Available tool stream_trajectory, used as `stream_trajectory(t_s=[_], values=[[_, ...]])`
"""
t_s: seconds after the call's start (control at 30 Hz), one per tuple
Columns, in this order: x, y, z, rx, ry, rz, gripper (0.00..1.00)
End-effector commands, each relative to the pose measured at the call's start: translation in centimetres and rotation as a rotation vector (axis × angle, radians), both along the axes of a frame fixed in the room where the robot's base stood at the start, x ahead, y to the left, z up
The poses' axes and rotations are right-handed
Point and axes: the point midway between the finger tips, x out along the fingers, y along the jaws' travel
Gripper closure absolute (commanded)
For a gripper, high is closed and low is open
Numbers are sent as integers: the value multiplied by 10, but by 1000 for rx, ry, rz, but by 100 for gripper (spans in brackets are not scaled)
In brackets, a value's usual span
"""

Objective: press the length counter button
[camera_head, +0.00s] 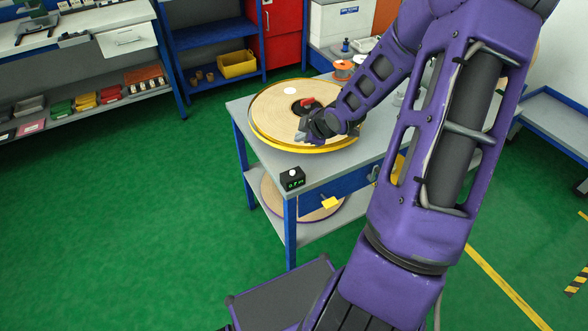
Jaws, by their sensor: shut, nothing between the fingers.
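The length counter (291,181) is a small black box with green lit digits, on the near left corner of the grey-topped bench. A small pale button (294,172) shows on its top. My gripper (301,136) is at the end of my purple arm, over the near part of the large tan reel (275,110) with the yellow rim. It is shut and empty, above and slightly right of the counter in the picture, and apart from it. My wrist hides part of the reel.
The bench (240,118) has blue legs and a lower shelf holding another tan disc (273,196). Red and orange spools (343,68) stand at the back. Green floor is clear to the left.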

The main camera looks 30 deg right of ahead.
Motion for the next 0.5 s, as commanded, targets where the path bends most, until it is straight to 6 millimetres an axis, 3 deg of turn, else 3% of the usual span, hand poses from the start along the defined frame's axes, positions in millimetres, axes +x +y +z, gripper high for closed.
stream_trajectory(t_s=[0.2,0.5], values=[[-13,19,3,79,-45,23,100],[-14,23,4,90,-55,30,100]])
